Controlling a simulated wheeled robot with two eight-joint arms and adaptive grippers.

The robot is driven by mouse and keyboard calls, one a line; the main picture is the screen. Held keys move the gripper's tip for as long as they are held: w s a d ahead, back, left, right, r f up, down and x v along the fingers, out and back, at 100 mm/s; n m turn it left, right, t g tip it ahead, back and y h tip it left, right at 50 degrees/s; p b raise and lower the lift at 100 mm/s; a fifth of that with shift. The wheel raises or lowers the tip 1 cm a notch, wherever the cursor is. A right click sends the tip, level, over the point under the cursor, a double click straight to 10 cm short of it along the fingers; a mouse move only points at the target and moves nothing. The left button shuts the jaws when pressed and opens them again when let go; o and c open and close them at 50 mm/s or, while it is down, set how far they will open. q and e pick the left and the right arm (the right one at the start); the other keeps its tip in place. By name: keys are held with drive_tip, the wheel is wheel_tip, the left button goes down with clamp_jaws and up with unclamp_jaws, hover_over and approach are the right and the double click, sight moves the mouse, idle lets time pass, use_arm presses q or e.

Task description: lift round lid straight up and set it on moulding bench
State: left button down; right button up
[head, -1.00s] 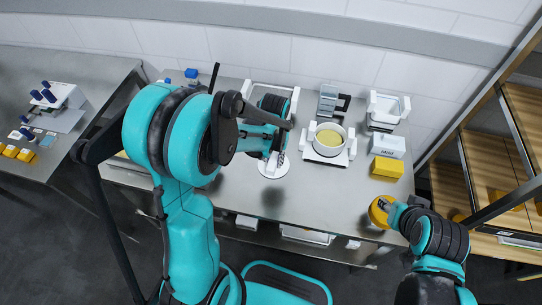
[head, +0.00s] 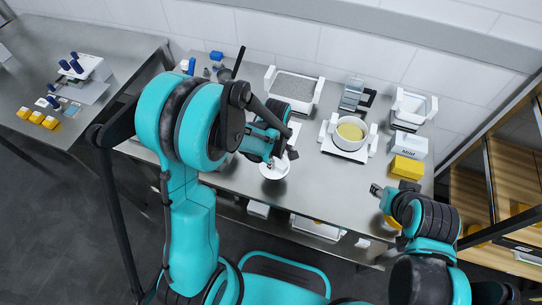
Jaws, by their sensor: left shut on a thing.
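The round lid (head: 272,168) is a white disc with a small upright handle, over the steel bench (head: 318,192) left of the white pot (head: 349,132). My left gripper (head: 278,158) is shut on the lid's handle from above. The lid looks level; whether it touches the bench is hard to tell. The pot is uncovered, with pale yellow content, and sits on a white square base. My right gripper (head: 377,190) is over the bench's front right part, near a yellow piece (head: 392,222) partly hidden by my arm. Its fingers are too small to read.
A white two-handled tray (head: 295,88) stands behind the lid. A white box marked "Mild" (head: 410,146) and a yellow block (head: 406,168) stand at the right. A wooden shelf rack (head: 495,200) is further right. Bare bench lies in front of the pot.

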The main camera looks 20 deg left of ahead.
sight(277, 173)
use_arm(q)
drive_tip(key=n, duration=0.2)
drive_tip(key=d+f+n, duration=0.1)
drive_tip(key=shift+s+f+n, duration=0.2)
drive_tip(key=shift+n, duration=0.2)
drive_tip(key=shift+f+b, duration=2.3)
drive_tip(key=shift+f, duration=0.75)
drive_tip(key=shift+f+b, duration=0.35)
drive_tip(key=shift+b, duration=0.05)
drive_tip(key=c, duration=1.2)
unclamp_jaws()
drive_tip(key=shift+r, duration=0.15)
wheel_tip(277, 173, up, 6)
drive_tip(key=p, duration=0.4)
